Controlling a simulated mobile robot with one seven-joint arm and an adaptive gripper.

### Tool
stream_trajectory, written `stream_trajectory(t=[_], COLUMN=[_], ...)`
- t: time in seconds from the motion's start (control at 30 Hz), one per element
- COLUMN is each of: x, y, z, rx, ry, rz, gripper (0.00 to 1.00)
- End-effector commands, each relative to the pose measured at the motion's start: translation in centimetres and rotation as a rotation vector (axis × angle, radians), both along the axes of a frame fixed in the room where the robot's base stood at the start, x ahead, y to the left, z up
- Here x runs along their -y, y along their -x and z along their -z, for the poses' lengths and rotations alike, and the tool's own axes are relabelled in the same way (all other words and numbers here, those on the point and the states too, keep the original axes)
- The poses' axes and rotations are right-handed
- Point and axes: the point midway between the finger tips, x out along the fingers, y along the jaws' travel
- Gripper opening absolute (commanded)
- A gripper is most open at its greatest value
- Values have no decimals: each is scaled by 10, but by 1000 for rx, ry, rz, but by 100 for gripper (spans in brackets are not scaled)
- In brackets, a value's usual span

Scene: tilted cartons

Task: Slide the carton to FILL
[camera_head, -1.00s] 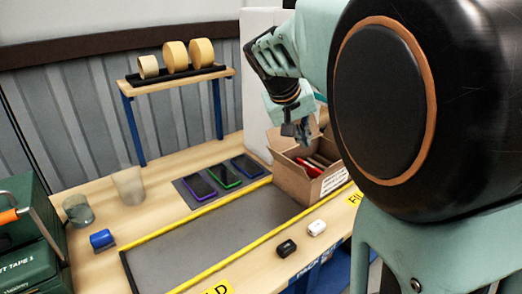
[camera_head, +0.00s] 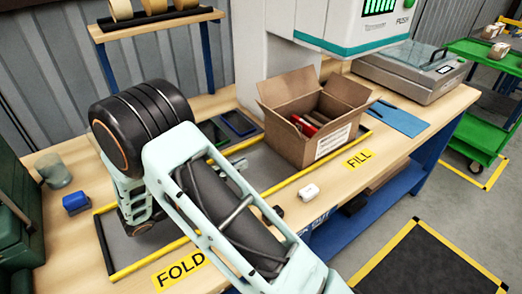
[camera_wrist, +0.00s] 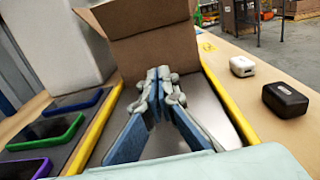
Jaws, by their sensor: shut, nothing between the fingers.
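The open brown carton (camera_head: 296,142) stands upright on the yellow-edged grey lane (camera_head: 124,247), at its right end beside the yellow FILL label (camera_head: 358,159). Its flaps are spread, and red and tan items show inside. In the wrist view the carton's near wall and raised flap (camera_wrist: 140,22) are straight ahead. My gripper (camera_wrist: 164,74) is shut and empty, its fingertips low in front of that near wall; I cannot tell whether they touch it. In the head view my arm hides most of the gripper, left of the carton.
A white earbud case (camera_head: 309,191) and a black one (camera_wrist: 285,100) sit on the table outside the lane's front edge. Several phones (camera_wrist: 45,130) lie on a dark mat along the other side. A white machine column (camera_wrist: 50,45) stands behind. The yellow FOLD label (camera_head: 179,270) is at lower left.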

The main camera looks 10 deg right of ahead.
Motion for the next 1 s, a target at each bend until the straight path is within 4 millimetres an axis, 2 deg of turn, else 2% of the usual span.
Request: stream_trajectory(t=[0.6, 0.8, 1.0], x=[107, 122, 125], y=[-46, -54, -55], z=[-1, -1, -1], rx=[4, 5, 5], ry=[-4, -4, -4], rz=[6, 4, 4], gripper=[0, 0, 0])
